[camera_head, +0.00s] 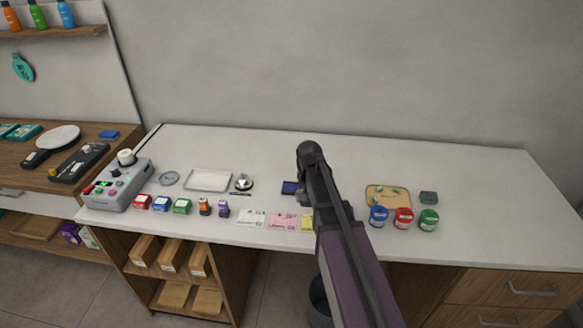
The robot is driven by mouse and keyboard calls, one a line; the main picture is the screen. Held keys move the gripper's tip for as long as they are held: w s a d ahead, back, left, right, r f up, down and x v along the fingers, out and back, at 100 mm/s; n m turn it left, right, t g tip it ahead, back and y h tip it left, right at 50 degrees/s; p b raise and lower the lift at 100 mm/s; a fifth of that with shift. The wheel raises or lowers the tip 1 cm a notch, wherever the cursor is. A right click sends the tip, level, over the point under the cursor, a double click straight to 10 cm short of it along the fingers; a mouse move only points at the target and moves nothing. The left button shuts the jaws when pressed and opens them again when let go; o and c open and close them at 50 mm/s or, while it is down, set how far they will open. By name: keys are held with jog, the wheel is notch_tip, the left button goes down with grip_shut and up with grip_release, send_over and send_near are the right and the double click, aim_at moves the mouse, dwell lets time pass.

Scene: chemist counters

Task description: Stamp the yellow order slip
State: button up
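The yellow order slip (306,223) lies near the counter's front edge, beside the pink slip (283,222). My arm covers its right part. A dark blue pad (289,188), which looks like an ink pad, lies behind the slips, just left of my arm. My arm reaches over the counter from the front. The dark end parts of my gripper (304,197) show only slightly beside the pad, behind the slip. My own arm hides the fingers, so I cannot see whether they hold anything. I cannot make out a stamp.
A white slip (251,218), small boxes (182,206), bottles (204,207), a tray (208,180), a silver bell (243,182) and a grey device (117,186) stand left. Lidded jars (403,218) and a wooden tray (372,193) stand right. The counter's back and far right are clear.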

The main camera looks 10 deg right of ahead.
jog(key=p, duration=0.2)
send_near(293, 188)
jog(key=shift+w+f, duration=0.1)
jog(key=shift+w, duration=0.15)
jog(key=shift+f, duration=0.2)
notch_tip(293, 188, down, 6)
jog(key=b, duration=0.5)
jog(key=shift+r, duration=0.2)
jog(key=shift+b, duration=0.3)
jog(key=shift+s+f+b, duration=0.1)
jog(key=shift+f+b, duration=0.45)
dwell(1.7)
jog(key=shift+r, duration=0.1)
dwell(0.8)
jog(key=shift+r+p, duration=3.4)
jog(key=shift+p, duration=0.1)
